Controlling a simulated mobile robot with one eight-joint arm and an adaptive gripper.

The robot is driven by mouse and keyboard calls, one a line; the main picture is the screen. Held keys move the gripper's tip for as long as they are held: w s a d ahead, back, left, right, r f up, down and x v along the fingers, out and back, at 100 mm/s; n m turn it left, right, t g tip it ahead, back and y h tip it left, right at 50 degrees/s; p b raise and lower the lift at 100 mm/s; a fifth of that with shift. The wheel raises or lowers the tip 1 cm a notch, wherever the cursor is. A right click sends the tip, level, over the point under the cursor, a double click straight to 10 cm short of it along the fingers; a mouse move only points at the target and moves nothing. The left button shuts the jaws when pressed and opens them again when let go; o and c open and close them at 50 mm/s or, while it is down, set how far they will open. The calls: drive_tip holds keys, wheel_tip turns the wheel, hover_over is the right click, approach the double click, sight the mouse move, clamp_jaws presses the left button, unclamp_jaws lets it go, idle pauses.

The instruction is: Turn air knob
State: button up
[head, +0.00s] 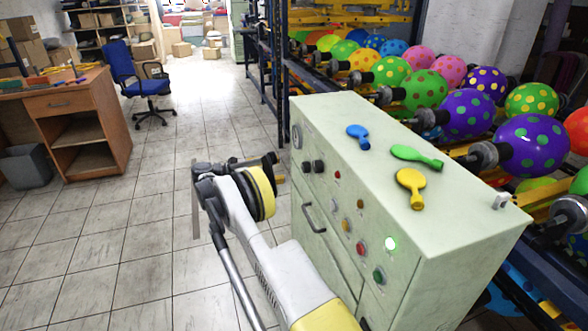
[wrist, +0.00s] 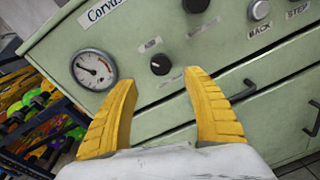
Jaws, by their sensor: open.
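The air knob (wrist: 160,64) is a round black knob with a pale mark, below a small label on the pale green cabinet front. In the head view, it appears to be the left one of two dark knobs (head: 306,167). My gripper (wrist: 158,77) is open, its two yellow fingers spread to either side of the knob in the picture. The fingers do not visibly touch the knob, and nothing is between them. In the head view, my gripper (head: 280,168) is at the left of the cabinet front, facing the knobs.
A pressure gauge (wrist: 94,68) is left of the knob, and a second black knob (wrist: 196,4) is to the upper right. A drawer handle (wrist: 243,91) sticks out below. Deflated balloons (head: 411,186) lie on the cabinet top (head: 460,205).

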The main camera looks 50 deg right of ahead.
drive_tip(key=shift+v, duration=1.4)
